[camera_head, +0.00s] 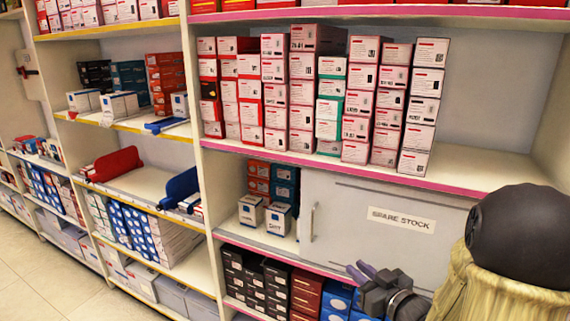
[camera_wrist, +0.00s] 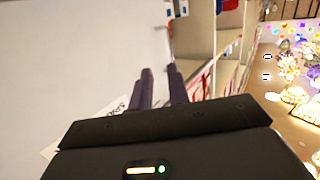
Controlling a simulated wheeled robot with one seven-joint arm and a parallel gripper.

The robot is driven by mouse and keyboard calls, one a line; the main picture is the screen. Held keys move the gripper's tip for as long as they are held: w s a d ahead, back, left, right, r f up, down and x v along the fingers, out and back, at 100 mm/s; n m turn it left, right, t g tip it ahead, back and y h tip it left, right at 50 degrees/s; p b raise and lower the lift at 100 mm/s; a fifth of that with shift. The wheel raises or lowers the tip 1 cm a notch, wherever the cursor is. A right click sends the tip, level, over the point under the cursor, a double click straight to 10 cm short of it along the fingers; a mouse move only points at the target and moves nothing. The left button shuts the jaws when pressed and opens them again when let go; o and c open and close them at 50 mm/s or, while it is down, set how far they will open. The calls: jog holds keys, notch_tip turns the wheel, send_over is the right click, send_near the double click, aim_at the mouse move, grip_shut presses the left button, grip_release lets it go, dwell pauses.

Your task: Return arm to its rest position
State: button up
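My gripper (camera_head: 361,271) shows at the bottom right of the head view, in front of the lower shelves and just below the white sliding panel marked "SPARE STOCK" (camera_head: 400,220). Its two dark purple fingers stand slightly apart with nothing between them. The wrist view also shows the two fingers (camera_wrist: 160,72) with a narrow empty gap. Part of the white sign (camera_wrist: 115,112) shows to the left of the fingers there. Much of my arm is out of view.
A pink-edged shelf (camera_head: 480,168) holds several stacks of boxes above the panel. Dark and blue boxes (camera_head: 335,300) sit low behind my gripper. Yellow-edged shelves (camera_head: 140,182) stand to the left. Tiled floor (camera_head: 50,270) is clear at bottom left.

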notch_tip(320, 180, down, 6)
jog(key=s+m+g+h, duration=0.2)
jog(key=m+g+h, duration=0.1)
jog(key=g+h, duration=0.25)
jog(key=s+a+f+m+g, duration=0.1)
jog(key=s+a+g, duration=0.1)
jog(key=s+g, duration=0.3)
jog(key=s+a+f+m+g, duration=0.1)
jog(key=s+a+f+g, duration=0.15)
jog(key=s, duration=0.55)
jog(key=w+p+v, duration=0.2)
jog(key=p+v, duration=0.7)
jog(key=v, duration=0.1)
jog(key=w+a+r+p+v, duration=0.1)
jog(key=p+v, duration=0.9)
jog(key=shift+w+a+h+p, duration=0.35)
jog(key=shift+w+h, duration=0.1)
jog(key=shift+w, duration=0.15)
jog(key=shift+f, duration=0.2)
jog(key=shift+w+a, duration=0.1)
jog(key=shift+a, duration=0.05)
